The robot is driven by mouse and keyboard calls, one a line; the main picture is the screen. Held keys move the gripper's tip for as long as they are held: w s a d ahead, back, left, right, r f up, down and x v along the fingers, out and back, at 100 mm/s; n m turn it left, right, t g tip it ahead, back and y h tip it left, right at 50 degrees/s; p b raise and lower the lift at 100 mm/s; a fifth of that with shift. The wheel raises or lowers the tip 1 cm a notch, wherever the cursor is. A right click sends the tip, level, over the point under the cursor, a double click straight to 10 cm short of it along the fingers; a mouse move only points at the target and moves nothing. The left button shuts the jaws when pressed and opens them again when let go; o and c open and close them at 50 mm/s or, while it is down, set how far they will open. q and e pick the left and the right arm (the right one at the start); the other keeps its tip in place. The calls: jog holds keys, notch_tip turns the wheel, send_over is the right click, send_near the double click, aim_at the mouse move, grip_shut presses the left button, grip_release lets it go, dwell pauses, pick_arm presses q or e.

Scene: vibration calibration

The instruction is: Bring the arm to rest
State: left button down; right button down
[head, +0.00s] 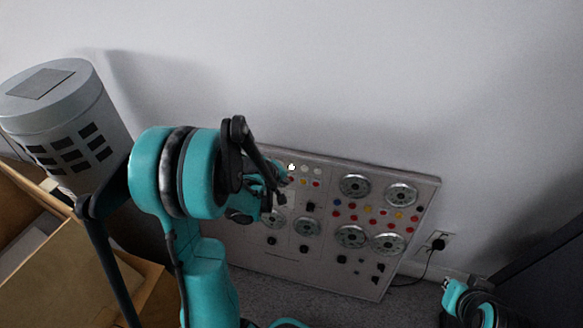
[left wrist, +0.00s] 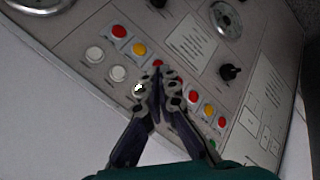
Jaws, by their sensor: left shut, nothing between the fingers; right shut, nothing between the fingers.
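The grey control panel (head: 330,262) leans against the wall, with round dials, coloured buttons and black knobs. My left gripper (head: 284,182) is in front of its upper left part, beside the row of white buttons. In the left wrist view the shut, empty fingers (left wrist: 158,76) point at the panel face (left wrist: 72,30), close to a bright white button (left wrist: 138,88). This button also shows bright in the head view (head: 291,167). I cannot tell whether the fingertips touch the panel. My right gripper (head: 452,296) is low at the bottom right, shut and away from the panel.
A grey cylinder with dark slots (head: 62,115) stands at the left above open cardboard boxes (head: 65,265). A wall socket with a black plug and cable (head: 438,243) is right of the panel. A dark cabinet (head: 550,265) stands at the far right.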

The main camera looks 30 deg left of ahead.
pick_arm(q)
jog(key=s+d+r+m, duration=1.2)
jog(key=s+d+r, duration=0.2)
jog(key=s, duration=0.3)
jog(key=shift+d+m, duration=0.4)
jog(key=shift+d, duration=0.15)
